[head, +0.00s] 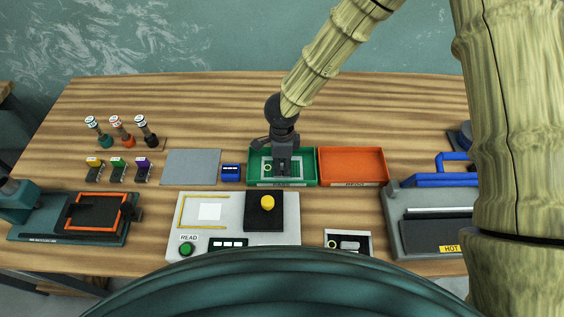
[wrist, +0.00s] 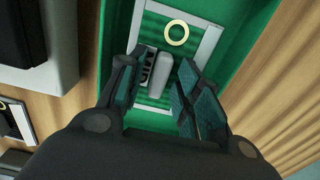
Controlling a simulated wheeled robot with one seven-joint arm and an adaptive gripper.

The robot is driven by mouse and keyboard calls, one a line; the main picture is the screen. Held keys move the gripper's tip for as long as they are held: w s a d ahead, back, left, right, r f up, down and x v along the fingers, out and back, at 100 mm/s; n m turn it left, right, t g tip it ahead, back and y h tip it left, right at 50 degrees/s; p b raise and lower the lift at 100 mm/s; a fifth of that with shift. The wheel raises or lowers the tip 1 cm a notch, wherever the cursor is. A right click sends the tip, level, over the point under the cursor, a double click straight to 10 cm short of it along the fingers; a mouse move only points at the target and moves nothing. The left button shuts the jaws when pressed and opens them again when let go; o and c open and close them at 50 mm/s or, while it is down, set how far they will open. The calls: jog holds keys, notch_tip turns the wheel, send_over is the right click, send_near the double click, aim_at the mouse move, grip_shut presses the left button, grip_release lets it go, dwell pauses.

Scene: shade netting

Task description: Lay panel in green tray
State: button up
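The panel, a pale frame around green netting with a cream ring and a grey grip block, lies in the green tray (head: 314,168). In the wrist view the panel (wrist: 209,40) looks flat on the floor of the green tray (wrist: 116,25). My gripper (wrist: 160,78) is above the panel with its fingers spread. The grey block and a small black-and-white label show between the fingers, with gaps on both sides. In the head view my gripper (head: 283,172) reaches down into the tray and hides part of the panel (head: 267,168).
An orange tray (head: 352,165) adjoins the green tray on the right. A blue block (head: 231,172) and a grey plate (head: 191,167) are left. A reader box (head: 185,225) is in front. A machine marked HOT (head: 430,225) stands right; several stamp-like tools are left.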

aim_at(282, 165)
jog(key=shift+r, duration=0.15)
notch_tip(282, 165, up, 12)
jog(key=b, duration=0.2)
dwell(0.5)
dwell(0.5)
